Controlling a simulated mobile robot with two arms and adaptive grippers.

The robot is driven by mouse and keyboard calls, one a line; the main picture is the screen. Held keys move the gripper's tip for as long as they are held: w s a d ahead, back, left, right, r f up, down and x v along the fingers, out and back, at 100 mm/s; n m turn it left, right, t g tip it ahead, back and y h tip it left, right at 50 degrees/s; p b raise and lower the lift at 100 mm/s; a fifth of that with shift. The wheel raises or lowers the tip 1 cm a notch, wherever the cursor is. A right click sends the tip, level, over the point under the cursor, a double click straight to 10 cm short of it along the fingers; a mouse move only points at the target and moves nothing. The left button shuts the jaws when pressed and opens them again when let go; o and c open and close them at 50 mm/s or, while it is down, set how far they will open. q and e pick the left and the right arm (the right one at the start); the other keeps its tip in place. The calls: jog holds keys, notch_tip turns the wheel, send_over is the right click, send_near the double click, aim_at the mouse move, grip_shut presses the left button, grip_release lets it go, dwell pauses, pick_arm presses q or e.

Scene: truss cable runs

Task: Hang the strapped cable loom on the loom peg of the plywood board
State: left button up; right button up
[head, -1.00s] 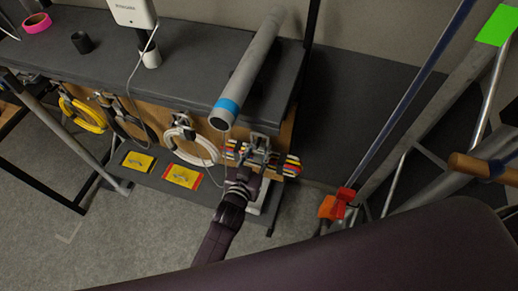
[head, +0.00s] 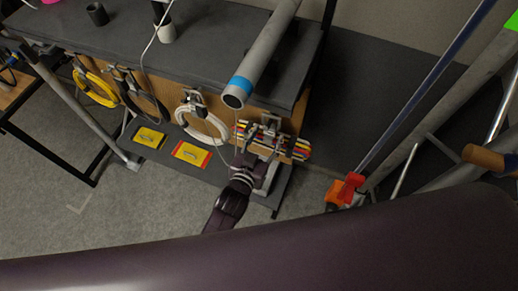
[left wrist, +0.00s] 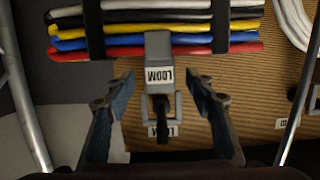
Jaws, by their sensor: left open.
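The strapped cable loom (head: 300,149) is a flat bundle of white, black, yellow, blue and red cables. In the left wrist view the loom (left wrist: 220,40) lies across the top of the picture with two black straps. A grey loom peg (left wrist: 158,47) labelled LOOM overlaps the loom between the straps. The plywood board (left wrist: 265,95) is behind them. My left gripper (head: 262,152) is at the loom in the head view. In the left wrist view my left gripper (left wrist: 161,84) is open, its fingers on either side of the peg's labelled part, with no cable between them. My right gripper is not in view.
White (head: 202,126), black and yellow cable coils hang left of the loom. A grey pipe (head: 262,55) with a blue band juts out above it. Yellow pads (head: 149,138) lie on the lower shelf. An orange clamp (head: 345,190) and poles stand at the right.

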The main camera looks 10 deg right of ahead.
pick_arm(q)
jog(key=v, duration=0.9)
jog(key=shift+s+r, duration=0.25)
jog(key=shift+a, duration=0.1)
jog(key=s+a+f+g+y+b, duration=0.1)
jog(key=s+a+f+g+b, duration=0.2)
jog(key=f, duration=0.8)
jog(key=s+a+f+n+y, duration=0.1)
jog(key=s+a+f+y, duration=0.15)
jog(key=a+f, duration=0.55)
jog(key=s+a+f+g+y+b, duration=0.1)
jog(key=s+a+f+g+b, duration=0.15)
jog(key=f, duration=1.05)
jog(key=s+a+f+n+g+y+b, duration=0.1)
jog(key=s+a+f+g, duration=0.1)
jog(key=s+a+f, duration=0.3)
jog(key=s+a+f+n+g+y+b, duration=0.1)
jog(key=s+a+f+g, duration=0.1)
jog(key=s+a+f, duration=0.3)
jog(key=s+a+f+g+y+b, duration=0.1)
jog(key=s+a+f, duration=0.4)
jog(key=s+f, duration=0.5)
jog(key=s+g, duration=0.1)
jog(key=s, duration=0.5)
jog(key=shift+a+n, duration=0.3)
jog(key=shift+n, duration=0.1)
jog(key=shift+s, duration=0.1)
